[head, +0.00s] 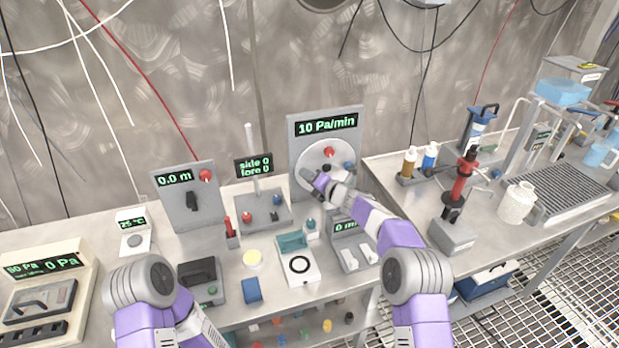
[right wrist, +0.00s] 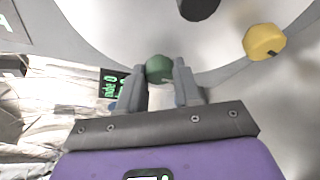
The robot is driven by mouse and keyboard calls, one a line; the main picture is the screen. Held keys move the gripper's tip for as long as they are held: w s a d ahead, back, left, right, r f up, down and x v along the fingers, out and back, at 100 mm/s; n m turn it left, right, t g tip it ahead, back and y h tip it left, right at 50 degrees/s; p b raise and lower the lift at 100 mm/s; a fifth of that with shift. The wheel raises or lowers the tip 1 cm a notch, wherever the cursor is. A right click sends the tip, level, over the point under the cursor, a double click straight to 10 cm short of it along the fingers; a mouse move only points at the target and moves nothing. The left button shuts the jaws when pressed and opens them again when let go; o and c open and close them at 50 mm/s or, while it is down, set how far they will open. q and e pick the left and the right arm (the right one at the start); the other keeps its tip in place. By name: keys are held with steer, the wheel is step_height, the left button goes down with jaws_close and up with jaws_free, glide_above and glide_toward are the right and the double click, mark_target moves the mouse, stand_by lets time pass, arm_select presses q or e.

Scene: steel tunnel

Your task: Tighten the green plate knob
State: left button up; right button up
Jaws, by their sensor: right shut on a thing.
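The round pale plate (head: 315,159) is mounted on an upright grey panel (head: 300,139) with a "10 Pa/min" display. My right gripper (head: 312,178) is at the plate's lower left edge. In the right wrist view the green plate knob (right wrist: 158,68) sits between the two fingertips (right wrist: 160,82), which are shut on it. A yellow knob (right wrist: 264,41) and a black knob (right wrist: 199,8) on the plate are close by. A red knob (head: 329,151) and a blue knob (head: 348,165) also show. The gripper hides the green knob in the head view. My left gripper is out of view.
A small panel with levers (head: 262,213) stands left of the plate, and a "0.0 m" panel (head: 190,197) further left. A red stand (head: 461,185) is at right. The steel bench is crowded.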

stand_by(0.5)
steer(key=o, duration=1)
steer(key=shift+o, duration=0.2)
steer(key=v, duration=0.7)
steer(key=shift+s+d+b, duration=0.2)
steer(key=shift+s+b, duration=0.05)
steer(key=shift+b, duration=0.15)
